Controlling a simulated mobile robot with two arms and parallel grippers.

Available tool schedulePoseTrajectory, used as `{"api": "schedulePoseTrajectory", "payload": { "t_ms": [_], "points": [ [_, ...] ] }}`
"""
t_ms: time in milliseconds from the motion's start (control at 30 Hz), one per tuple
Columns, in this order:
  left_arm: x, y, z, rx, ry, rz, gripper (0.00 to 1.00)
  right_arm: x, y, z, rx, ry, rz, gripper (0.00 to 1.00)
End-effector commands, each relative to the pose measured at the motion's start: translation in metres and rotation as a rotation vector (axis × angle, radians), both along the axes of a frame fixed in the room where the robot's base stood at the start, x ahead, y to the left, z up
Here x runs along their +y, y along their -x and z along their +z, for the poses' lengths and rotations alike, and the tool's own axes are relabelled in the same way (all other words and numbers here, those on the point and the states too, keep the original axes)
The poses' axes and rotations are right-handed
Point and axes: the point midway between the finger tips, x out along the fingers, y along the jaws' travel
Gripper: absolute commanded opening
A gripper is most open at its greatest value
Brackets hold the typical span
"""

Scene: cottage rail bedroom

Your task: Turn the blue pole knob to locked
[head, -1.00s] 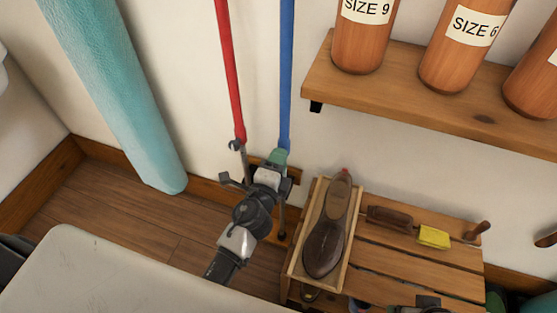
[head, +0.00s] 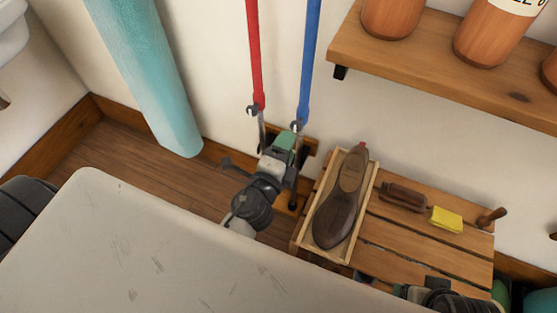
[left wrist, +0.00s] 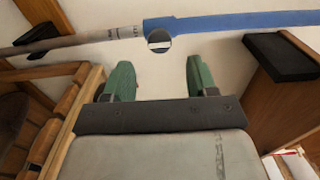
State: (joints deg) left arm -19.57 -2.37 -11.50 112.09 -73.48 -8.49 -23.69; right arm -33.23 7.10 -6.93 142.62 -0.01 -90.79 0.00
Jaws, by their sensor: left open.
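The blue pole (head: 311,50) stands against the wall, right of the red pole (head: 255,55). Its small knob (head: 296,126) shows at the lower end of the blue part. In the left wrist view the blue pole (left wrist: 240,22) crosses the top, with the round, dark and white knob (left wrist: 159,40) beside a small label whose text I cannot read. My left gripper (left wrist: 161,72) is open, with green fingers; the knob appears between and beyond the fingertips, apart from them. In the head view this gripper (head: 286,139) is just below the knob. My right gripper is only partly visible at bottom right.
A slatted bench (head: 430,255) holds a tray with a shoe (head: 341,200), a brush (head: 402,197) and a yellow block (head: 446,219). A wooden shelf (head: 440,70) with bottles is above. A teal roll (head: 150,75) leans at left. A pale surface (head: 150,250) fills the foreground.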

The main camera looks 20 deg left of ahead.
Motion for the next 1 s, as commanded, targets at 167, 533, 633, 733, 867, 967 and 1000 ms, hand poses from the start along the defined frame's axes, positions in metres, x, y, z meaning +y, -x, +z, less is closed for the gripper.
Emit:
{"api": "schedulePoseTrajectory", "payload": {
  "t_ms": [167, 533, 633, 733, 867, 967, 1000],
  "points": [
    [0.001, 0.03, -0.003, 0.001, 0.002, 0.001, 0.58, 0.001, 0.001, -0.013, 0.006, -0.003, -0.003, 0.74],
    [0.002, 0.048, 0.0, -0.001, 0.0, 0.001, 0.58, 0.003, -0.004, -0.016, -0.022, -0.012, -0.004, 0.74],
    [0.002, 0.047, 0.0, -0.001, 0.0, 0.0, 0.58, 0.002, -0.004, -0.016, -0.023, -0.012, -0.004, 0.74],
    [0.002, 0.047, 0.0, -0.001, 0.0, 0.0, 0.58, 0.003, -0.005, -0.016, -0.025, -0.011, -0.003, 0.74],
    [0.002, 0.047, 0.0, -0.001, 0.0, 0.0, 0.58, 0.003, -0.005, -0.016, -0.025, -0.011, -0.003, 0.74],
    [0.002, 0.047, 0.0, -0.001, 0.0, 0.0, 0.58, 0.002, -0.006, -0.015, -0.028, -0.007, 0.001, 0.74],
    [0.002, 0.047, 0.0, -0.001, 0.0, 0.0, 0.58, 0.001, -0.007, -0.015, -0.029, -0.006, 0.002, 0.74]
  ]
}}
